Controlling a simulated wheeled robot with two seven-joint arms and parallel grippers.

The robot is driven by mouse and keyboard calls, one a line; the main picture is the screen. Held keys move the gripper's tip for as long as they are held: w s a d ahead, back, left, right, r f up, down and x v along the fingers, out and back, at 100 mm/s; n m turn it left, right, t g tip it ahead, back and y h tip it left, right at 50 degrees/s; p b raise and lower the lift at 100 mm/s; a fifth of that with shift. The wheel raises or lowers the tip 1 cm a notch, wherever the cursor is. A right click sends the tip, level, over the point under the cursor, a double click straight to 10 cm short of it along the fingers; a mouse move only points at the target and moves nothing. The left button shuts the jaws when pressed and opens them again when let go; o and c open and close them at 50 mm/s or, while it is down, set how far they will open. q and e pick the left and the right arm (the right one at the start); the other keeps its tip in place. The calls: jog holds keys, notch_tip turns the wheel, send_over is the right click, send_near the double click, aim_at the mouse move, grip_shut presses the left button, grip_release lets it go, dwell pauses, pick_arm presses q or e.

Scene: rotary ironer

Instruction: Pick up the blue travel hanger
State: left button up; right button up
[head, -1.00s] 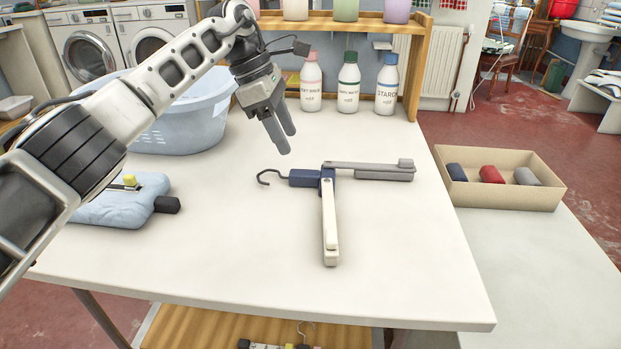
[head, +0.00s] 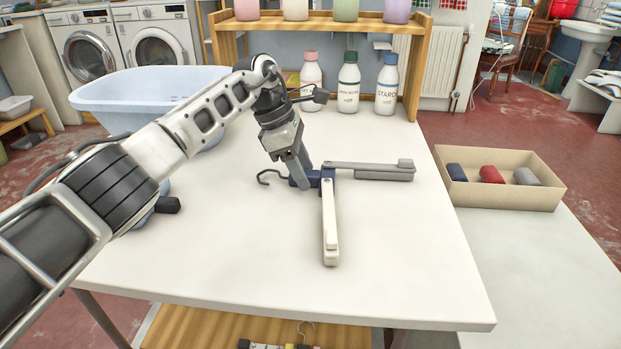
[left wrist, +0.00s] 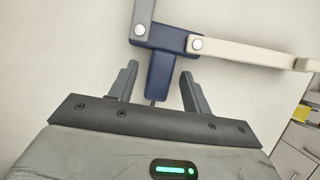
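The blue travel hanger (head: 327,185) lies unfolded on the white table. It has a dark hook to the left, a grey arm to the right and a cream arm towards the front. My left gripper (head: 302,176) points down at its blue neck and hides part of it in the head view. In the left wrist view the left gripper (left wrist: 158,88) is open, with a finger on either side of the blue neck of the hanger (left wrist: 160,72). Gaps show between the fingers and the neck. My right gripper is not in view.
A cardboard box (head: 505,196) with several rolled items stands at the right. Three bottles (head: 348,90) stand at the back by a wooden shelf (head: 417,70). A light blue basket (head: 115,97) sits at the back left, partly behind my arm. The table's front is clear.

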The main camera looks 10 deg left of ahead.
pick_arm(q)
grip_shut()
notch_tip(320, 180, up, 10)
dwell(0.4)
notch_tip(320, 180, down, 7)
dwell(0.4)
jog(key=shift+f, duration=1.3)
jog(key=shift+f, duration=0.15)
